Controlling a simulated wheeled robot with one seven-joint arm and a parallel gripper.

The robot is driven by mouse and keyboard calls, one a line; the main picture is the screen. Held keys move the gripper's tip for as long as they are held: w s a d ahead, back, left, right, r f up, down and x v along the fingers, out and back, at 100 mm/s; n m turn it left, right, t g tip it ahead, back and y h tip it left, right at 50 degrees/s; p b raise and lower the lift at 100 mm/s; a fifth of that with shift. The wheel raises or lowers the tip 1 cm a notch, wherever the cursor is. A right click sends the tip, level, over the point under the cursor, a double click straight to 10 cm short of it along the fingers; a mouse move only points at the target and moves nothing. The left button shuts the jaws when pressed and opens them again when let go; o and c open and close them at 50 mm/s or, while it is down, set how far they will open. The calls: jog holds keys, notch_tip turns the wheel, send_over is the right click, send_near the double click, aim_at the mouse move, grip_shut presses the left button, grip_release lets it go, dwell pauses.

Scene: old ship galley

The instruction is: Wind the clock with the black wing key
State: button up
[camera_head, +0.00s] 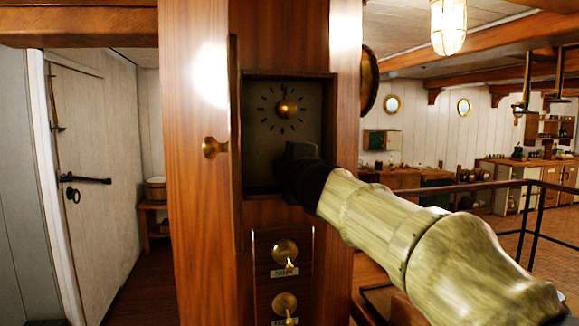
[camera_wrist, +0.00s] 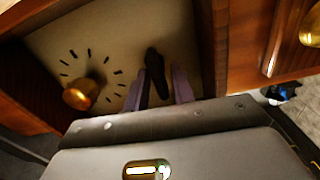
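The clock's pale dial (camera_head: 264,128) with dark hour marks and a brass centre knob (camera_head: 288,107) sits in a square recess in a wooden post. My gripper (camera_wrist: 160,85) reaches into the lower right of the recess. In the wrist view the black wing key (camera_wrist: 154,64) stands in front of the dial, right of the brass knob (camera_wrist: 82,94). My two purplish fingers lie on either side of the key and look apart, with a narrow gap around it. Contact with the key is hard to see. In the head view my wrist hides the key and the fingertips.
The wooden door frame (camera_head: 235,150) stands open at the recess's left, with a brass knob (camera_head: 214,147). Brass handles (camera_head: 285,251) sit on a panel below, one labelled SINK. A railing (camera_head: 530,190) runs at the right. The recess walls are close around my gripper.

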jog(key=shift+s+d+r, duration=0.1)
jog(key=shift+s, duration=0.05)
jog(key=v, duration=0.5)
jog(key=shift+s+d, duration=0.1)
jog(key=shift+s, duration=0.3)
jog(key=shift+w, duration=0.1)
